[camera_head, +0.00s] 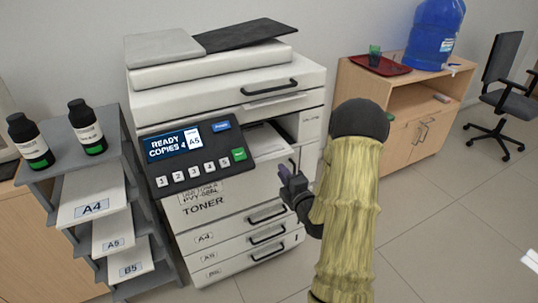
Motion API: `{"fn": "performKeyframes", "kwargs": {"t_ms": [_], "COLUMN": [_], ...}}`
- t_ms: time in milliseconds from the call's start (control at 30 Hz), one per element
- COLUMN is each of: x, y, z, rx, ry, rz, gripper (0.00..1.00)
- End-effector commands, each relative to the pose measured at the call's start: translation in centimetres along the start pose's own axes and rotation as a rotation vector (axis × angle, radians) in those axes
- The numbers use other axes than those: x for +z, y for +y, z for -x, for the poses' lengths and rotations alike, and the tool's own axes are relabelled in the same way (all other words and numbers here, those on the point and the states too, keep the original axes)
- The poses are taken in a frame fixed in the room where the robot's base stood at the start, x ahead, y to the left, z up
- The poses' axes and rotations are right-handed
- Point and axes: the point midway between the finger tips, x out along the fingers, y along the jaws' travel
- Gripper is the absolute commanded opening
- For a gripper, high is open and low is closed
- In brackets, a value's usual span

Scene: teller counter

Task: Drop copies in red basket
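The copier (225,100) stands in the middle, its panel screen (188,140) reading "READY", "COPIES" and "A5". White paper (262,142) shows in the output slot to the right of the panel; whether it is one sheet or a stack I cannot tell. My gripper (287,180) is in front of the copier, just below the output slot. Its fingers are small and dark, and I cannot tell whether they are open or hold anything. My arm hides part of the copier's right side and the floor. No red basket shows in this view.
A shelf rack (52,172) at left holds A4, A5 and B5 paper and two toner bottles. A wooden cabinet (405,105) at right carries a red tray (381,66) with a green cup and a blue water bottle (434,35). An office chair (505,95) stands far right. Floor at lower right is mostly clear.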

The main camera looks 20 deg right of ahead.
Motion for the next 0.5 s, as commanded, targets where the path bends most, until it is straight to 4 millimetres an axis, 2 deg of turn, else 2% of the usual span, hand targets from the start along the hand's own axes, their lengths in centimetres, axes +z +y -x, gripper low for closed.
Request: {"fn": "performKeyframes", "kwargs": {"t_ms": [267, 500], "x": [-0.1, -0.1], "y": [0.0, 0.2], "z": [-0.1, -1.6], "rx": [-0.002, -0.002], "ry": [0.001, 0.002], "rz": [-0.001, -0.002], "gripper": [0.17, 0.17]}}
